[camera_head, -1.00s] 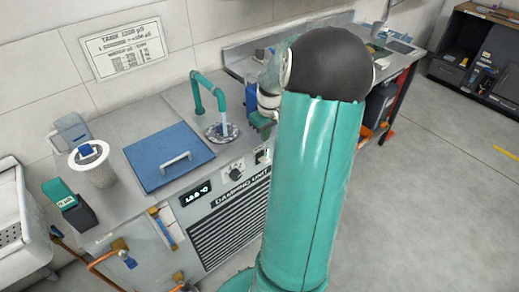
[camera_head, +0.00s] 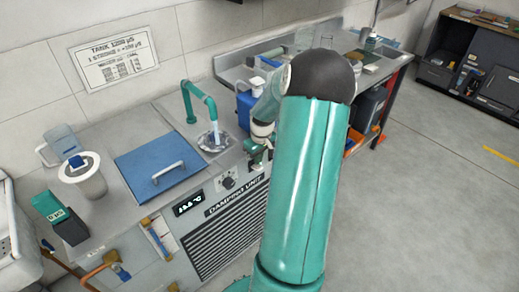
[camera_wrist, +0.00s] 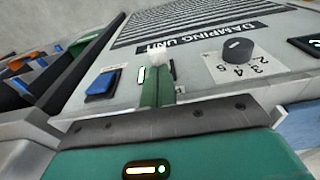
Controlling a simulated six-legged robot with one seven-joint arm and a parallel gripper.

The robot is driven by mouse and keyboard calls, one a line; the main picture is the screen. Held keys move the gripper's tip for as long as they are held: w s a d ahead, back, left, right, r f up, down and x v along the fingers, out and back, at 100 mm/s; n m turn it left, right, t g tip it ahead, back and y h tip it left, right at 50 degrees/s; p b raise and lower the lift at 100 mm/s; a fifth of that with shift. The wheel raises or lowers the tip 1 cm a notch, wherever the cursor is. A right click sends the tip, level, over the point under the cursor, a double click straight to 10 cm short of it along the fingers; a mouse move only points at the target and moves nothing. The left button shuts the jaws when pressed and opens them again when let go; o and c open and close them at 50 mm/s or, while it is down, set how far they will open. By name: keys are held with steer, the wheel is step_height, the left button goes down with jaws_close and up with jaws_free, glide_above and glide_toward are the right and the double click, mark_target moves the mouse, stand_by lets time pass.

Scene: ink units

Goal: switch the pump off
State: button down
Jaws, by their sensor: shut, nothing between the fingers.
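The damping unit (camera_head: 225,230) is a grey cabinet with a labelled front panel; the panel also shows in the wrist view (camera_wrist: 195,70). My gripper (camera_wrist: 157,82) is shut and empty, its green fingers pointing at the panel. A small white knob (camera_wrist: 157,58), perhaps a switch lever, stands at the fingertips; I cannot tell whether they touch. Water runs from the green tap (camera_head: 200,97).
A numbered black dial (camera_wrist: 237,50) is close to the right of the fingers. On the worktop are a blue lid (camera_head: 155,160) with a handle and a white-rimmed cup (camera_head: 90,180). A blue bottle (camera_head: 245,108) stands behind my gripper. The floor at right is clear.

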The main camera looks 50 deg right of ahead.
mark_target(260, 168)
steer(key=shift+f, duration=0.85)
steer(key=shift+s+f+t, duration=0.1)
steer(key=shift+s+t, duration=0.05)
steer(key=shift+t, duration=0.15)
steer(key=shift+s+a+f+t+h, duration=0.15)
steer(key=shift+s+f+t+h, duration=0.35)
steer(key=shift+t, duration=0.6)
steer(key=shift+s+a+f, duration=0.1)
steer(key=shift+s+f, duration=0.25)
steer(key=shift+f, duration=0.25)
steer(key=shift+s+a+f, duration=0.1)
steer(key=shift+s+f, duration=0.25)
steer(key=shift+f, duration=0.2)
steer(key=shift+w+r, duration=0.1)
steer(key=shift+w+d+r, duration=0.2)
steer(key=shift+w+r, duration=0.15)
steer(key=shift+w, duration=0.25)
